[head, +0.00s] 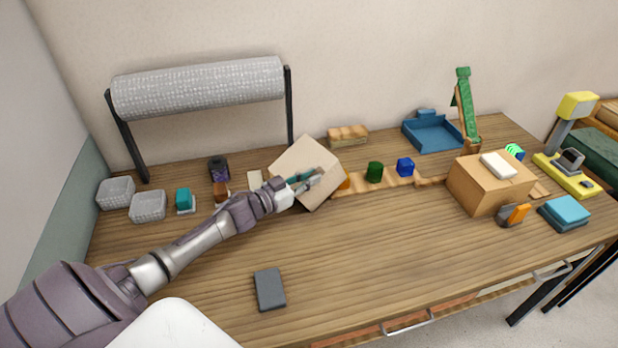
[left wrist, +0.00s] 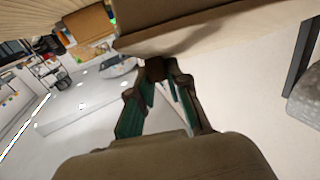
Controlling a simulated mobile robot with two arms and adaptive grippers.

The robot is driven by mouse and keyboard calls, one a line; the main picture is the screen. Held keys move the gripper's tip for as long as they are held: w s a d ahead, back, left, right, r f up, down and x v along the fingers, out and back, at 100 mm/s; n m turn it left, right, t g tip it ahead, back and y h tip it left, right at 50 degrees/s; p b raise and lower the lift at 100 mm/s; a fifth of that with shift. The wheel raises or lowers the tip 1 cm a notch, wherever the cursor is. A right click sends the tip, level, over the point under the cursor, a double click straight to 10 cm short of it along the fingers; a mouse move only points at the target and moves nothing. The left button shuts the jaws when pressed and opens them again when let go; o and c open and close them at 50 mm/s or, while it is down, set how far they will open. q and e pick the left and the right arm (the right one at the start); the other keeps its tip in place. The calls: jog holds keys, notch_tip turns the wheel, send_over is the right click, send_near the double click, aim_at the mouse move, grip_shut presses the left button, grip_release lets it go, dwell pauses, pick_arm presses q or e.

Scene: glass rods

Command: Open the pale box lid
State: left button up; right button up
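The pale box (head: 300,156) shows in the head view as a tilted, square-looking pale face near the back middle of the table. I cannot tell where its lid edge runs. My left gripper (head: 306,181) is in front of this face, with its teal finger pads overlapping the lower part; I cannot tell if they touch it. In the left wrist view the gripper (left wrist: 163,98) has its green pads apart with a gap between them. Large pale surfaces fill the top and bottom there; which belongs to the box is unclear. My right gripper is not in view.
A tan box with a white item (head: 498,165) stands right. A dark slab (head: 269,289) lies in front; the front middle is clear.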

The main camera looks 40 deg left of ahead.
pick_arm(q)
grip_shut()
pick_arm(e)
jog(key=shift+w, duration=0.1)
pick_arm(q)
jog(key=shift+r, duration=0.1)
